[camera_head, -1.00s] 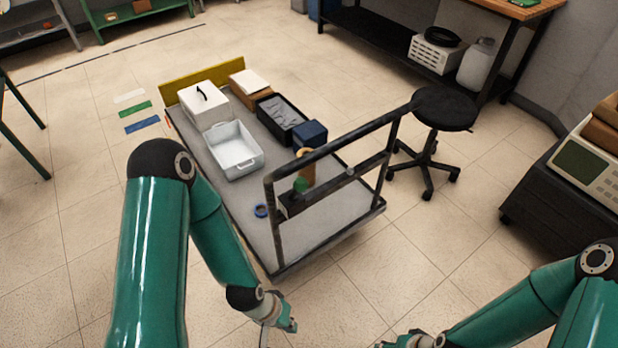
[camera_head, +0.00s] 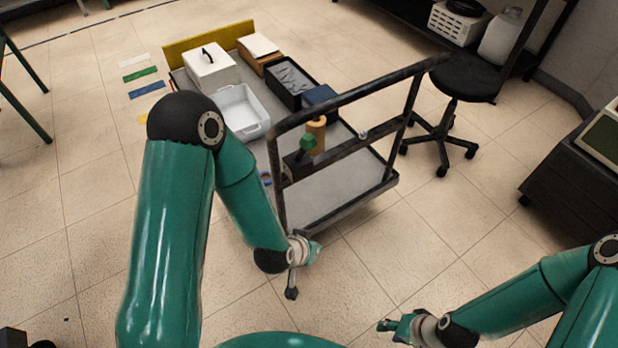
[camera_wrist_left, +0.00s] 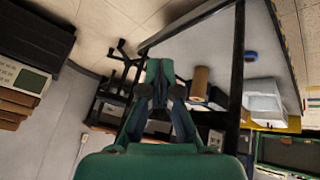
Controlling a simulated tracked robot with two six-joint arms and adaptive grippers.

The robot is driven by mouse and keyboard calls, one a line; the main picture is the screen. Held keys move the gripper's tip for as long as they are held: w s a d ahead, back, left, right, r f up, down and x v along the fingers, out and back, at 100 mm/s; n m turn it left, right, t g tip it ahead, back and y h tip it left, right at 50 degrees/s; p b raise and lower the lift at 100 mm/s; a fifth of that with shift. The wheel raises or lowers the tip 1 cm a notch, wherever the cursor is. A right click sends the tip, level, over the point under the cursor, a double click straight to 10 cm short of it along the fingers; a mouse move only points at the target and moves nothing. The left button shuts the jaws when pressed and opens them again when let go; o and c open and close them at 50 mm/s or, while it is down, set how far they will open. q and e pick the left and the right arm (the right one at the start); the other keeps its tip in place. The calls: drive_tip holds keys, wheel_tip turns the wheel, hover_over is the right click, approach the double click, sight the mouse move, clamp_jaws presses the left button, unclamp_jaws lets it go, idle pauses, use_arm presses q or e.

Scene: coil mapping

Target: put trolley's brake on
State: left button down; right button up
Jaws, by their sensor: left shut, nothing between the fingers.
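The trolley (camera_head: 335,198) is a grey flatbed with a dark tubular handle frame (camera_head: 350,97) at its near end. A green knob (camera_head: 307,143) shows by a dark block at the frame's lower crossbar; I cannot tell whether this is the brake. My left gripper (camera_head: 312,250) is just in front of the trolley's near edge, apart from the knob. In the left wrist view its fingers (camera_wrist_left: 160,92) are shut and empty, with a handle post (camera_wrist_left: 238,80) to their right. My right gripper (camera_head: 390,325) is low over the floor, right of the trolley; its fingers are too small to judge.
The trolley carries a white bin (camera_head: 240,112), a white lidded box (camera_head: 210,68), a black crate (camera_head: 290,83) and a brown roll (camera_head: 316,133). A black stool (camera_head: 465,78) stands close on the right. A dark cabinet (camera_head: 570,190) is farther right. Floor between is clear.

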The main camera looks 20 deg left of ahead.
use_arm(q)
drive_tip(key=w+d+r+m+t+y+b, duration=0.1)
drive_tip(key=w+r+t+y+b, duration=0.25)
drive_tip(key=w+t+b, duration=1)
drive_tip(key=s+r+n+y+b, duration=0.1)
drive_tip(key=s+r+y+b, duration=0.2)
drive_tip(key=b, duration=0.5)
drive_tip(key=s+a+r+n+t+y+b, duration=0.1)
drive_tip(key=s+r+y+b, duration=0.2)
drive_tip(key=s+y+b, duration=0.2)
drive_tip(key=s+b, duration=0.3)
drive_tip(key=b, duration=0.1)
drive_tip(key=shift+s+a+r+n, duration=0.15)
drive_tip(key=shift+s+r+n, duration=0.05)
drive_tip(key=shift+r+n, duration=0.2)
use_arm(e)
wheel_tip(320, 180, down, 34)
use_arm(q)
drive_tip(key=shift+y, duration=0.25)
